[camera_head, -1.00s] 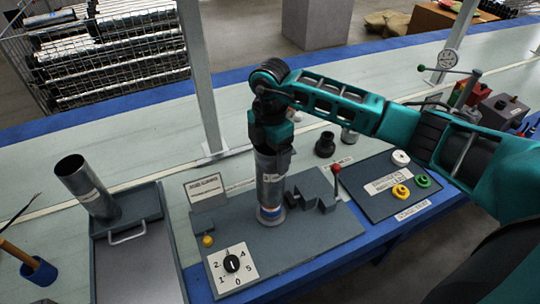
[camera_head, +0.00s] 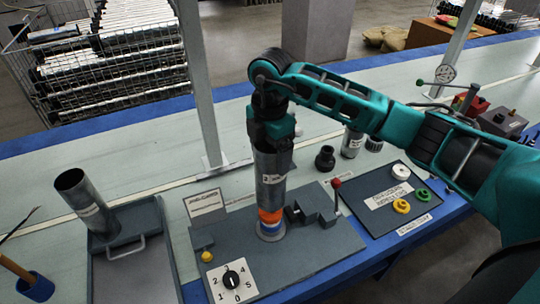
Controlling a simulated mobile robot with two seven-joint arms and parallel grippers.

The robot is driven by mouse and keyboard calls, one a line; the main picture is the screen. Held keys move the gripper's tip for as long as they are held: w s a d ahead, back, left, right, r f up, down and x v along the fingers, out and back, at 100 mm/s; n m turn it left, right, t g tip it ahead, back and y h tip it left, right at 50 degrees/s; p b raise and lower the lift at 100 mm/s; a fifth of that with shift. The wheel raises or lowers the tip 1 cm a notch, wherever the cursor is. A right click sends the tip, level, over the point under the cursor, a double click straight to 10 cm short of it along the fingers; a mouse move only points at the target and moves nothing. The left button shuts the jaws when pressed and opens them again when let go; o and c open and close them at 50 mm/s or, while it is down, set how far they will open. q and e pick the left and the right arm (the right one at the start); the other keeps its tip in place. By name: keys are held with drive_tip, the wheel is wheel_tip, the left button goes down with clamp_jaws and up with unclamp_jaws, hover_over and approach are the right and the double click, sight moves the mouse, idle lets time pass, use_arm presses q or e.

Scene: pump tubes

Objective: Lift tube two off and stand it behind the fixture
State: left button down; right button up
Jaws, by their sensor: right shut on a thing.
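My right gripper (camera_head: 271,138) comes down from above and is shut on the top of a grey metal tube (camera_head: 271,180) with a pale label. The tube is upright over the round seat of the grey fixture plate (camera_head: 325,246). An orange and blue section (camera_head: 270,217) shows between the tube's lower edge and the seat; I cannot tell whether the tube is fully clear of it. Another metal tube (camera_head: 80,192) leans in a grey tray (camera_head: 122,274) at the left. My left gripper is not in view.
Behind the fixture stand a black fitting (camera_head: 325,157) and a small silver cylinder (camera_head: 351,143). A red-knobbed lever (camera_head: 337,184) rises beside the tube. A dark board (camera_head: 386,212) with coloured rings lies to the right. The pale bench behind the small sign (camera_head: 205,203) is clear.

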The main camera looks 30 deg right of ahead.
wheel_tip(320, 180, up, 7)
idle(1.1)
idle(0.3)
